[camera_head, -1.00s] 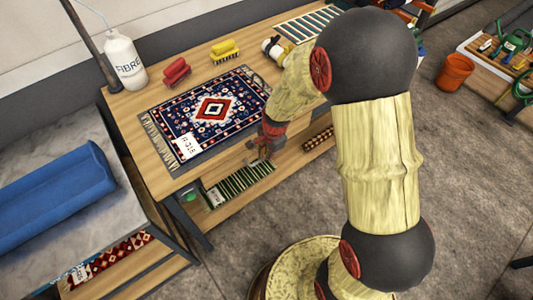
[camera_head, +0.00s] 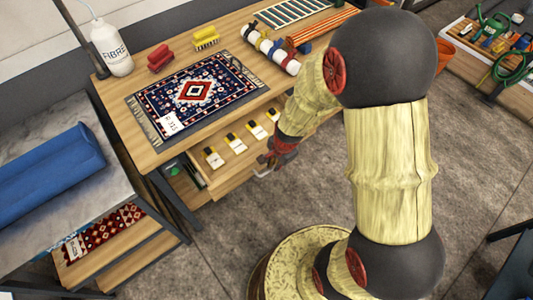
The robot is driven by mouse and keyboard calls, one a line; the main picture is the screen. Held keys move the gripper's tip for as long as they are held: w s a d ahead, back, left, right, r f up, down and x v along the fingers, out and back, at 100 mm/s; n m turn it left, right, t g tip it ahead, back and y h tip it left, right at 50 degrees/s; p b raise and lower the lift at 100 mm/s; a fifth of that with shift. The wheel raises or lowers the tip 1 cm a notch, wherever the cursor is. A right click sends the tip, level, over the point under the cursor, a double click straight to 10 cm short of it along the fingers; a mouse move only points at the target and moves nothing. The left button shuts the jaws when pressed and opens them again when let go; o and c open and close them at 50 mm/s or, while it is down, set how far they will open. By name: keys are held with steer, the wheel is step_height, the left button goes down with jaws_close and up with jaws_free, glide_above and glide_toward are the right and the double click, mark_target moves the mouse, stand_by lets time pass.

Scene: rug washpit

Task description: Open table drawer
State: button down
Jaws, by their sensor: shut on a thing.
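The wooden table (camera_head: 170,152) stands at the upper left. Its drawer (camera_head: 225,181) is pulled out from under the front edge, and several yellow, black and white items (camera_head: 235,143) lie in a row inside it. My gripper (camera_head: 266,167) is at the drawer's front, near its right part, shut on what looks like the drawer handle. The handle is small and partly hidden by the fingers. My arm hides the right part of the drawer and table.
On the table lie a patterned rug (camera_head: 197,90), red (camera_head: 160,58) and yellow (camera_head: 206,38) brushes and a rolled white bundle (camera_head: 270,48). A white bottle (camera_head: 112,50) stands behind. A blue roll (camera_head: 45,172) lies on the left bench. The floor (camera_head: 230,225) in front is clear.

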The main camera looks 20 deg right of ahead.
steer(key=s+d+b, duration=0.1)
steer(key=s+d, duration=0.1)
steer(key=s, duration=0.5)
steer(key=shift+s+d, duration=0.2)
steer(key=shift+s, duration=0.1)
steer(key=c, duration=1.9)
jaws_free()
steer(key=shift+r, duration=0.15)
steer(key=r, duration=0.3)
steer(key=s+r, duration=0.1)
steer(key=r, duration=0.3)
steer(key=s+r, duration=0.1)
steer(key=r, duration=0.3)
steer(key=shift+d+r, duration=0.25)
steer(key=shift+d, duration=0.1)
